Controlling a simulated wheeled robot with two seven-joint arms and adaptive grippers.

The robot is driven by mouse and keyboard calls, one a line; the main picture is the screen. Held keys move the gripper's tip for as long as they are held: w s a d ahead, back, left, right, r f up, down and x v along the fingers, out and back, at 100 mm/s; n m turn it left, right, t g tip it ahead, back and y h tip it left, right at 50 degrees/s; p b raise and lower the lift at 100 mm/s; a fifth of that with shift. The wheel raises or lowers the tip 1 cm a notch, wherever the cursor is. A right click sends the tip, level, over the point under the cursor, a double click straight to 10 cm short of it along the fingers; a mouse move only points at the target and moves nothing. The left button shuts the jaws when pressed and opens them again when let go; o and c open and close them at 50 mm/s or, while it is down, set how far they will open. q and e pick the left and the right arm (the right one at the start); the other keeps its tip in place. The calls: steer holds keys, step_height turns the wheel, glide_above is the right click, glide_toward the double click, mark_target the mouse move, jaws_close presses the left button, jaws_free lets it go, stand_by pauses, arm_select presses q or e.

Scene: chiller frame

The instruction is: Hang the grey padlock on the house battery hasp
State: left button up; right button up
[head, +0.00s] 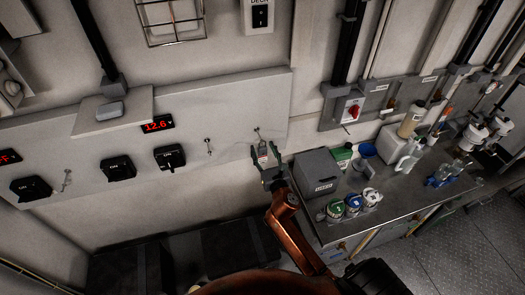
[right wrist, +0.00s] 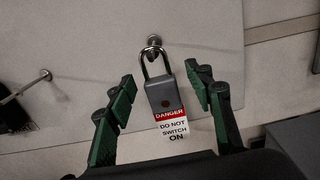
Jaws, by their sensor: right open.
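The grey padlock (right wrist: 163,97) is upright with its shackle up at a metal hasp (right wrist: 155,42) on the pale wall panel, and it appears to hang there. A red and white tag reading "DANGER DO NOT SWITCH ON" (right wrist: 173,126) is below its body. In the head view the padlock (head: 262,151) is small, at the panel's right part. My right gripper (head: 271,177) is open just below it; in the right wrist view its fingers (right wrist: 163,92) stand on both sides of the padlock, with gaps. My left gripper is not in view.
More hasps (head: 208,146) and black switches (head: 169,156) line the panel to the left, with a red display (head: 157,123). Right of my gripper a grey box (head: 318,173) and several round cans (head: 352,204) stand on a metal counter (head: 400,198).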

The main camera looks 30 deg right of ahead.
steer(key=shift+w+d, duration=0.1)
steer(key=shift+w, duration=0.55)
steer(key=shift+c, duration=0.5)
jaws_close()
